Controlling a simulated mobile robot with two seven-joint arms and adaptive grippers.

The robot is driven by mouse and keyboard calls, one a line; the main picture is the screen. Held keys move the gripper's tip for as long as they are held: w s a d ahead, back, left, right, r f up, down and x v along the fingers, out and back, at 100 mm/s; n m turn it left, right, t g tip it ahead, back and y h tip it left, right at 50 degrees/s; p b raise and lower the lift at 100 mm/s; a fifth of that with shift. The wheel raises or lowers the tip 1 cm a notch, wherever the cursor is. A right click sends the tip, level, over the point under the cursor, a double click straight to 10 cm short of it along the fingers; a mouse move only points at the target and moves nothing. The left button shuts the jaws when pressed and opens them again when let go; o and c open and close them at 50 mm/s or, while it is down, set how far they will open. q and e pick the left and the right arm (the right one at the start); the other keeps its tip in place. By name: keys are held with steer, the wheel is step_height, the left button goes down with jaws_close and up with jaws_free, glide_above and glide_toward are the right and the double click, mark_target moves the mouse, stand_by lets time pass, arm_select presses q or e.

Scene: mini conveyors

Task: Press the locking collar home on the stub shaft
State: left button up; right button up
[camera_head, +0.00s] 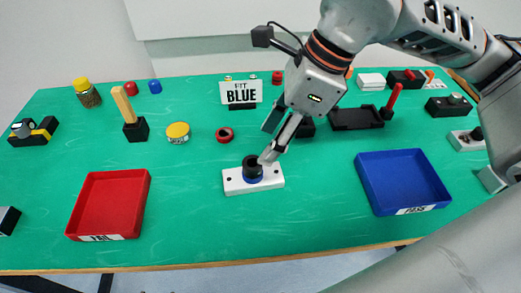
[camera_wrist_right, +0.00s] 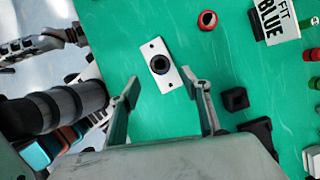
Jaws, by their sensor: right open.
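The white base plate (camera_head: 235,184) lies on the green table with a black round part (camera_head: 252,163) standing on it. A blue ring (camera_head: 253,179) shows around the foot of the black part; I cannot tell how fully it is seated. In the right wrist view the plate (camera_wrist_right: 153,48) has the black part (camera_wrist_right: 160,64) at its middle, seen from above with a dark centre. My right gripper (camera_head: 270,139) is open and empty, just above and behind the plate. In its wrist view the open fingers (camera_wrist_right: 163,89) stand apart, with the plate beyond them. My left gripper is not in view.
A "FIT BLUE" sign (camera_head: 241,95) stands behind, with a red ring (camera_head: 225,134) in front of it. A red tray (camera_head: 82,207) is at left and a blue tray (camera_head: 363,178) at right. Small blocks and jars line the back. Bare table lies between the plate and both trays.

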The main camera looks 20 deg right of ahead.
steer(key=shift+v, duration=2.2)
